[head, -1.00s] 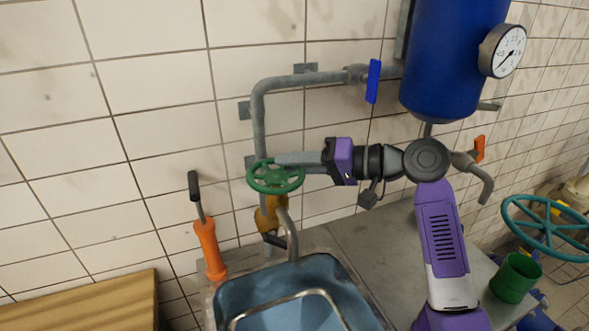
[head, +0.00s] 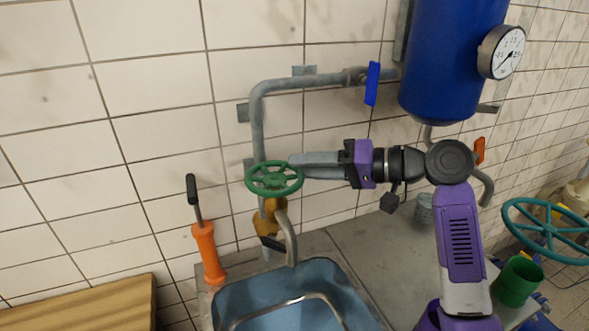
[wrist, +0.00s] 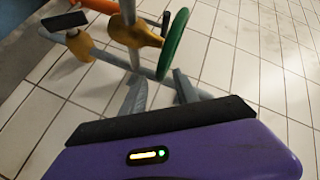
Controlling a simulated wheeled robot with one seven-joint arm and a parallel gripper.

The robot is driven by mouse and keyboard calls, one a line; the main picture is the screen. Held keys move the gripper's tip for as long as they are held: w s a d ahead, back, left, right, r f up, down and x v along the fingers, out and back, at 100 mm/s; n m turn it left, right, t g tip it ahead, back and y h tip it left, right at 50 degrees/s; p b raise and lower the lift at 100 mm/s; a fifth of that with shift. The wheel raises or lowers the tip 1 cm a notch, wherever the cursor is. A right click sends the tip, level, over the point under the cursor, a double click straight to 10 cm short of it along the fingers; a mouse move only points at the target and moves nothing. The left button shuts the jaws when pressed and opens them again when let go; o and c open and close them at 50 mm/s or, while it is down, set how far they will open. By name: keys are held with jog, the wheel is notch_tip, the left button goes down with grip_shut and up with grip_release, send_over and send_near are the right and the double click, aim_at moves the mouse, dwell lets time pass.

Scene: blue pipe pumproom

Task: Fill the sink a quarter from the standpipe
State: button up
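The standpipe (head: 258,130) runs down the tiled wall to a yellow valve body (head: 268,222) with a green handwheel (head: 274,178) on top. Its grey spout (head: 288,235) hangs over the blue sink (head: 240,297), whose lower part is cut off by the frame. I see no stream at the spout and cannot tell a water level. My gripper (head: 293,164) points left at the handwheel's right rim. In the wrist view the fingers (wrist: 160,90) are spread and empty, with the green wheel (wrist: 173,43) just beyond them.
A blue lever (head: 372,83) is on the upper pipe, near a blue tank (head: 440,60) with a gauge (head: 503,52). A green cup (head: 517,280) and teal wheel (head: 547,228) are at right.

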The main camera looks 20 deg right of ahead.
jog(key=shift+b+v, duration=0.3)
jog(key=shift+v, duration=1.9)
jog(key=shift+c, duration=0.2)
dwell(1.7)
jog(key=shift+w+a+f+m+t+h+p, duration=0.25)
jog(key=shift+w+a+m+t+h+p, duration=0.5)
jog(key=shift+m, duration=0.85)
jog(key=shift+w+a+f+m+t+h+p, duration=0.4)
jog(key=shift+a+m+t, duration=0.6)
jog(key=shift+m, duration=0.6)
jog(key=shift+w+a+f+m+t+h+p, duration=0.15)
jog(key=shift+w+a+m+t+h+p, duration=0.45)
jog(key=shift+m, duration=1)
jog(key=shift+w+a+t, duration=0.1)
jog(key=shift+a+t, duration=0.15)
jog(key=shift+a, duration=0.05)
jog(key=shift+b, duration=0.3)
grip_shut()
